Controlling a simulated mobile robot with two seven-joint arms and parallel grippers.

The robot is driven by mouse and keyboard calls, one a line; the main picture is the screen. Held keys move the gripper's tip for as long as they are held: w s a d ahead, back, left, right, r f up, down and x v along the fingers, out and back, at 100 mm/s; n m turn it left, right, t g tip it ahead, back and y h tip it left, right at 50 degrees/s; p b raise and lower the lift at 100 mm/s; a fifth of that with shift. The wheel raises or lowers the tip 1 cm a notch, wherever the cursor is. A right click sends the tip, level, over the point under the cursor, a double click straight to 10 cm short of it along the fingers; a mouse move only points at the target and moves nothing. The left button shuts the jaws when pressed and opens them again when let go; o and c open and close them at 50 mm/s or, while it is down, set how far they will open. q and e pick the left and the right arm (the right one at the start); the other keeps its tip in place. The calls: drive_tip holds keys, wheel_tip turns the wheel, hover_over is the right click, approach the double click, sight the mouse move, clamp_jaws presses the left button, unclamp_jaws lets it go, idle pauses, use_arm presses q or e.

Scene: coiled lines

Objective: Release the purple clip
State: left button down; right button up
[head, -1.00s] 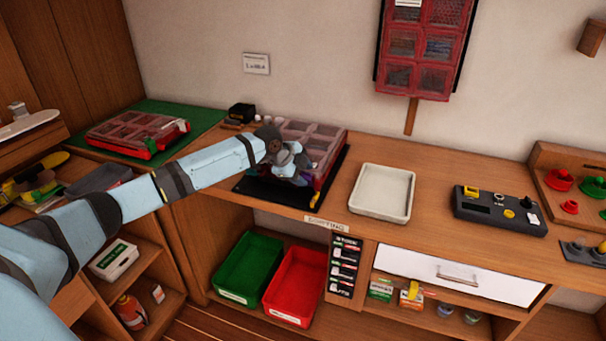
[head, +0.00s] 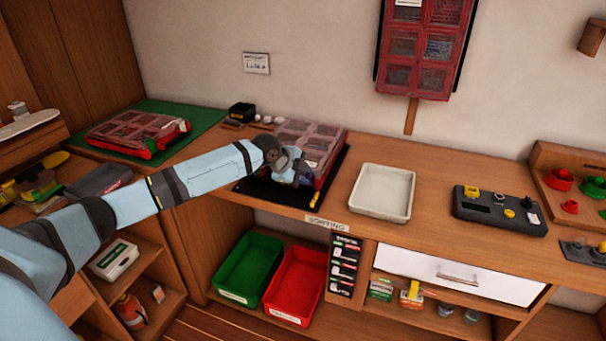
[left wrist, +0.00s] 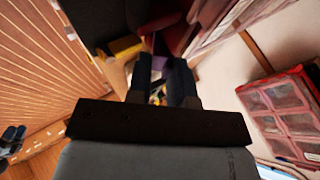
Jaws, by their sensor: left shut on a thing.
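The clear-lidded red case (head: 326,140) stands on a black mat (head: 262,193) on the bench. My left gripper (head: 303,178) is at the case's near front edge, partly hidden by its own wrist. In the left wrist view its two dark fingers (left wrist: 161,80) are closed around a small purple piece, the purple clip (left wrist: 160,62), at the case's red side. A yellow clip (head: 315,198) sits on the case's front edge, to the right of the gripper; it also shows in the left wrist view (left wrist: 124,47). The clip's exact position is hard to tell.
A white tray (head: 382,217) lies on the bench to the right. A second red case (head: 137,158) lies on a green mat at the left. Green (head: 247,294) and red (head: 296,318) bins stand below. A black box (head: 242,112) stands behind the mat.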

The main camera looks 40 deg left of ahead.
use_arm(q)
drive_tip(key=t, duration=0.1)
drive_tip(key=s+f+t+b, duration=0.1)
drive_tip(key=t, duration=0.1)
drive_tip(key=shift+s+d+f+m, duration=0.15)
drive_tip(key=shift+s+d+m, duration=0.1)
drive_tip(key=shift+m, duration=0.15)
drive_tip(key=shift+s+f+t+b, duration=0.2)
drive_tip(key=shift+f+t+b, duration=0.1)
drive_tip(key=shift+t, duration=0.4)
drive_tip(key=shift+y, duration=0.3)
drive_tip(key=c, duration=1)
unclamp_jaws()
drive_tip(key=shift+s+r, duration=0.1)
